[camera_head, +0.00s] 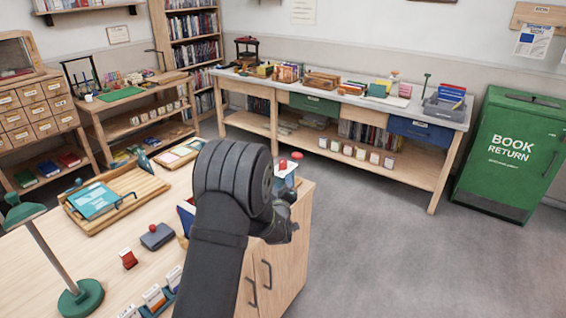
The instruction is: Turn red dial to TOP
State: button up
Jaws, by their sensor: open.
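A small red round knob (283,165), which may be the red dial, shows on top of a pale blue-and-white device (287,180) at the right end of the near wooden cabinet. Another red spot (297,156) shows just behind it. Any marks or pointer are too small to read. My gripper (282,222) is just in front of and below the device in the picture, at the cabinet's right edge. It is open, and its fingers are mostly hidden by my dark arm. I cannot tell whether it touches the device.
On the near desktop are a green lamp (80,298), a wooden tray (150,185) with a teal book (93,201), a red stamp (128,258) and a grey stapler-like item (157,237). A long workbench (330,97) and green return bin (510,150) stand behind. The right floor is clear.

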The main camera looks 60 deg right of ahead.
aim_at(283, 164)
jog(key=w+d+m, duration=0.2)
jog(key=d+m, duration=0.1)
jog(key=d, duration=0.1)
jog(key=w+d+m, duration=0.3)
jog(key=d, duration=0.1)
jog(key=w+d+m, duration=0.3)
jog(key=d, duration=0.1)
jog(key=shift+w+d+r, duration=0.1)
jog(key=shift+d, duration=0.3)
dwell(0.4)
jog(key=c, duration=0.9)
